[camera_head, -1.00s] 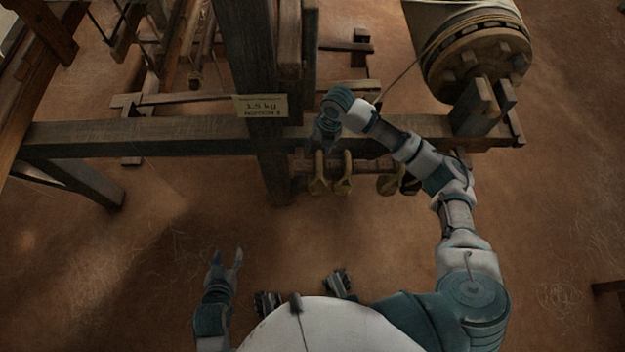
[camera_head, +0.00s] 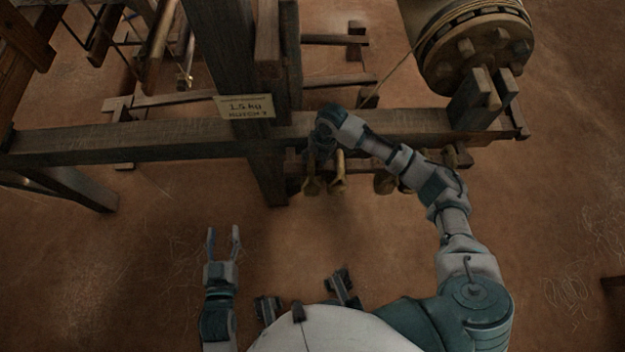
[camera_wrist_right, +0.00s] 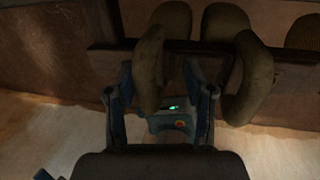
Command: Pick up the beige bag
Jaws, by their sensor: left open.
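Several beige-olive bags hang in a row below the loom's beam. Two of them, a left bag (camera_head: 311,186) and one beside it (camera_head: 338,184), are close to my right gripper (camera_head: 319,155), which the wrist partly hides in the head view. In the right wrist view, my right gripper (camera_wrist_right: 165,100) has its fingers apart. One long bag (camera_wrist_right: 149,68) hangs between them, nearer the left finger; contact is unclear. Another bag (camera_wrist_right: 252,78) hangs outside the right finger. My left gripper (camera_head: 223,241) is open and empty above the floor.
The dark wooden beam (camera_head: 130,145) crosses above the bags, with a thick post (camera_head: 235,60) and a 1.5 kg sign (camera_head: 245,107). A large cloth roller (camera_head: 480,55) is at upper right. The floor at lower left is clear.

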